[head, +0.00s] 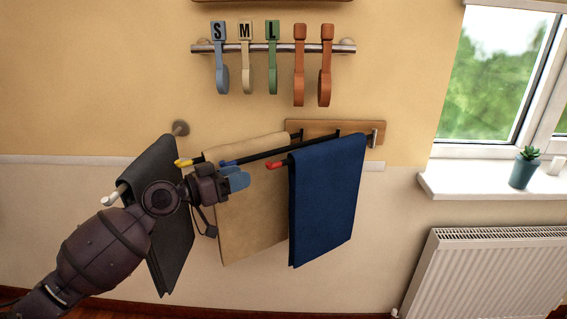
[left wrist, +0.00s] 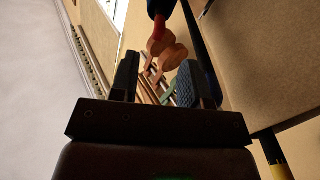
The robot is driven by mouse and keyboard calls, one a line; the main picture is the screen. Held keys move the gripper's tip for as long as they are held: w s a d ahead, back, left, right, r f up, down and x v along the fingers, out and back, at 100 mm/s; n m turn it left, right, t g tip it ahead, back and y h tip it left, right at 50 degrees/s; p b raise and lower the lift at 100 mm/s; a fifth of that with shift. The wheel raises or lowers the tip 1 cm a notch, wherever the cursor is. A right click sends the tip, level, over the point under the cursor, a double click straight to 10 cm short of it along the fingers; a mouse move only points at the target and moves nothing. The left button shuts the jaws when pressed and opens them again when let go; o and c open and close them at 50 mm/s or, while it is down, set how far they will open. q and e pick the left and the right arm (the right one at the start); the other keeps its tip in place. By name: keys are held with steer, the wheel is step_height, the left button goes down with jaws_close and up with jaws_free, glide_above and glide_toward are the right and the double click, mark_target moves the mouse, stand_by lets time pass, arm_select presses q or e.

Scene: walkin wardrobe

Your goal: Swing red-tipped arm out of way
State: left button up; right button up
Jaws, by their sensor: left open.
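The red-tipped arm (head: 277,165) is a thin black rod on a wall rack, with a navy cloth (head: 328,195) hanging over it. Its red tip sticks out to the left. In the left wrist view the red tip (left wrist: 157,46) shows beyond and above the fingers. My left gripper (head: 238,180), with blue finger pads, is open in front of the beige cloth, left of and slightly below the red tip. It also shows in the left wrist view (left wrist: 158,82), with nothing held between its fingers. My right gripper is not in view.
A yellow-tipped arm (head: 184,162) carries a beige cloth (head: 250,220). A blue-tipped arm (head: 262,154) lies between it and the red-tipped one. A dark grey cloth (head: 172,240) hangs at left. Hooks (head: 272,58) hang above; a radiator (head: 485,270) stands right.

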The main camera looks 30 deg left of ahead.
mark_target(277, 165)
arm_select(q)
steer(key=p+x, duration=0.1)
steer(key=x, duration=0.9)
steer(key=shift+w+d+p, duration=0.15)
steer(key=shift+w+p, duration=0.2)
steer(key=shift+p, duration=0.05)
steer(key=shift+c, duration=0.3)
jaws_close()
